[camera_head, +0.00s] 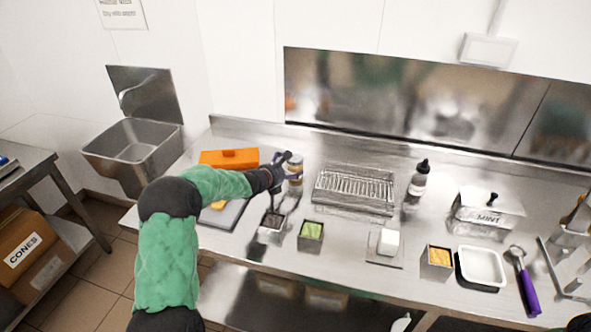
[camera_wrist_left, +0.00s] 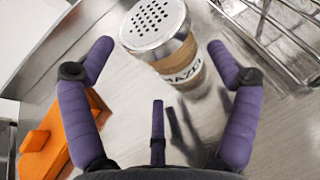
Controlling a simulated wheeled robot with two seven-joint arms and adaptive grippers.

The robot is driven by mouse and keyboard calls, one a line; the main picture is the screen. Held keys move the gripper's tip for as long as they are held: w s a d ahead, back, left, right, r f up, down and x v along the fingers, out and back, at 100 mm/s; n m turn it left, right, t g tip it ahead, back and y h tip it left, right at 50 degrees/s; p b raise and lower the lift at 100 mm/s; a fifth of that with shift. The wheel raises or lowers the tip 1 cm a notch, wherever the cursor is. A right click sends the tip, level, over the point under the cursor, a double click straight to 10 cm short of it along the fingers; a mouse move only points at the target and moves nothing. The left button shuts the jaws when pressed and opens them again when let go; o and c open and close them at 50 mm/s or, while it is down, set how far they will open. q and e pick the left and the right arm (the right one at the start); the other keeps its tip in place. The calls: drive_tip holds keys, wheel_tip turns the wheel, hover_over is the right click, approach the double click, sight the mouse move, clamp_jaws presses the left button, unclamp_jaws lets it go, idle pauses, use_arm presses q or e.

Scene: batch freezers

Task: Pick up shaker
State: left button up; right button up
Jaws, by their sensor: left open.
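The shaker (camera_head: 294,166) stands upright on the steel counter beside my left gripper. In the left wrist view the shaker (camera_wrist_left: 165,45) has a perforated metal lid and a clear body with brown contents and a partly visible label reading about "HAZEL". My left gripper (camera_head: 287,170) is open; its purple fingers (camera_wrist_left: 160,68) spread to either side of the shaker, which lies ahead of the fingertips, toward the top of that view. I see no contact between fingers and shaker.
An orange box (camera_head: 229,158) lies left of the shaker. A wire-rack tray (camera_head: 353,191) stands close on its right. Small containers with dark (camera_head: 272,224) and green (camera_head: 311,234) contents stand in front. A dropper bottle (camera_head: 419,178) is farther right.

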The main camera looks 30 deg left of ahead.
use_arm(q)
drive_tip(key=shift+x, duration=1.25)
drive_tip(key=c, duration=0.9)
drive_tip(key=shift+r, duration=0.15)
